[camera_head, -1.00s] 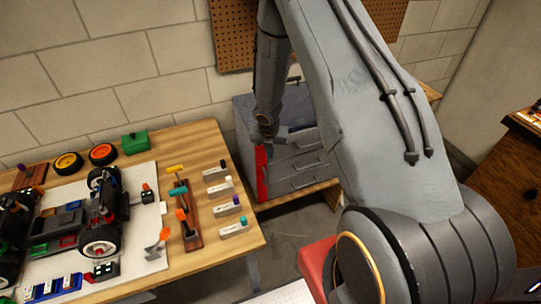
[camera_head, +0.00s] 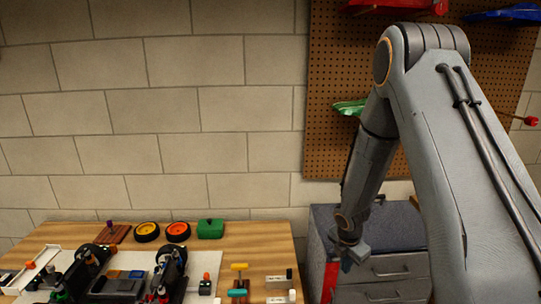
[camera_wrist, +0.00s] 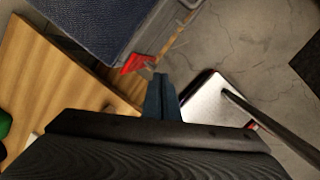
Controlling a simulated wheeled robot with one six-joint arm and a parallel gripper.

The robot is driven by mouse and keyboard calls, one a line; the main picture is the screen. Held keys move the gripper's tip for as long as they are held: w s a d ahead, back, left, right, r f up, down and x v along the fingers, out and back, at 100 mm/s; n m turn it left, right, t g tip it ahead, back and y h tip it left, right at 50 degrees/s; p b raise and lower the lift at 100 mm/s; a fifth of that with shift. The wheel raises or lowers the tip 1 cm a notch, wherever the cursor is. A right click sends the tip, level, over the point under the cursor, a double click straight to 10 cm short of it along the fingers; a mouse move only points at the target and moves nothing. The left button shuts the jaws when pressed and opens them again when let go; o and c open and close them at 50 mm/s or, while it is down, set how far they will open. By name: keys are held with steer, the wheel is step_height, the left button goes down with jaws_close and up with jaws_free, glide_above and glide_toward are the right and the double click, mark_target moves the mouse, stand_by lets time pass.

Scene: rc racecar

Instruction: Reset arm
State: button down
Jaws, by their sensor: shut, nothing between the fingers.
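My arm reaches down on the right side of the head view, with its elbow high in front of the pegboard. My gripper (camera_head: 346,263) hangs pointing down at its lower end, in front of the grey drawer cabinet. In the wrist view my gripper (camera_wrist: 161,76) shows two blue-grey fingertips close together, with nothing between them. The floor and the cabinet's edge lie beyond the fingertips.
The wooden workbench (camera_head: 60,238) at lower left holds the black racecar chassis (camera_head: 118,287), orange and yellow wheels (camera_head: 178,232), a green box (camera_head: 210,229) and tools. The grey cabinet (camera_head: 395,235) stands right of it. A red-handled item (camera_wrist: 135,64) is near the cabinet in the wrist view.

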steer(key=s+a+r+m+b, duration=0.2)
steer(key=s+r+m, duration=0.1)
steer(key=s+m, duration=0.3)
steer(key=s+a+r+m+y+b, duration=0.1)
steer(key=s+a+r+m+b, duration=0.1)
steer(key=s+m, duration=0.5)
steer(key=s+a+r+m+g+b, duration=0.1)
steer(key=s+a+r+m+b, duration=0.1)
steer(key=s+r+m+b, duration=0.2)
steer(key=s+r+m, duration=0.1)
steer(key=s+m, duration=0.2)
steer(key=m, duration=0.4)
steer(key=shift+a+r+y, duration=0.2)
steer(key=shift+a+y, duration=0.1)
steer(key=shift+a, duration=0.05)
